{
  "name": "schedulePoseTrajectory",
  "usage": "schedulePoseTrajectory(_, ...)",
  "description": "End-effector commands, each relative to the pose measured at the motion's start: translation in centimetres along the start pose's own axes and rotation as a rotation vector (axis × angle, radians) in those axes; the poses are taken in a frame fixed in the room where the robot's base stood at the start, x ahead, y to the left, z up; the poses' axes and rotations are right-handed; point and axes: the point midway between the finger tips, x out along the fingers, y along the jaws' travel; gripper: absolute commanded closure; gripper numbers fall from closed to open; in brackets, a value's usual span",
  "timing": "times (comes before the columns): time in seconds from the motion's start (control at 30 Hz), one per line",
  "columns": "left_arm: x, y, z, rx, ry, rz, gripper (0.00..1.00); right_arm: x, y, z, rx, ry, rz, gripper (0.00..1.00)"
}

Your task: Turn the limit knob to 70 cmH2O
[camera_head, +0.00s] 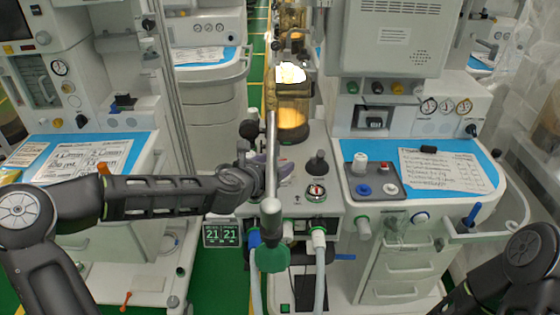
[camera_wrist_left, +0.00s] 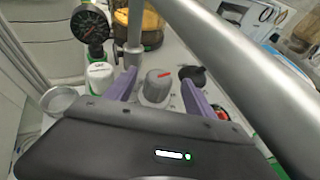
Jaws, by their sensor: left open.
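The limit knob (camera_wrist_left: 158,84) shows in the left wrist view as a grey knob with a red mark on top. My left gripper (camera_wrist_left: 159,78) is open, with one purple finger on each side of the knob and a visible gap to each. I cannot tell how far down the fingers reach. In the head view my left gripper (camera_head: 260,170) is over the left part of the machine top (camera_head: 335,208), partly behind a metal pole. There the knob is hidden by the gripper and the pole. The scale values around the knob are not readable. My right gripper is out of view.
A black gauge (camera_wrist_left: 90,25) stands left of the knob in the wrist view.

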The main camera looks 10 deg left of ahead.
Motion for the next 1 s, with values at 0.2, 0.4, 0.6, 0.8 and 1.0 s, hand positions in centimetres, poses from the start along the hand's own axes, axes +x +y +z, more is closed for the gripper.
schedulePoseTrajectory(0.2,2.9,-0.1,0.0,0.000,0.001,-0.002,0.37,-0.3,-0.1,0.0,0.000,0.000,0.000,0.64)
schedulePoseTrajectory(0.4,3.6,0.0,-0.1,0.001,0.001,0.001,0.37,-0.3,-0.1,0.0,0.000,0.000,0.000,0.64)
schedulePoseTrajectory(0.6,3.5,0.0,-0.2,0.001,0.001,0.001,0.38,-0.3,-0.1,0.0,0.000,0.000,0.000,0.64)
schedulePoseTrajectory(0.8,3.5,0.0,-0.1,0.001,0.001,0.001,0.54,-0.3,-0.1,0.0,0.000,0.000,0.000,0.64)
schedulePoseTrajectory(1.0,3.5,0.0,-0.1,0.001,0.001,0.001,0.71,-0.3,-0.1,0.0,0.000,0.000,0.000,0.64)
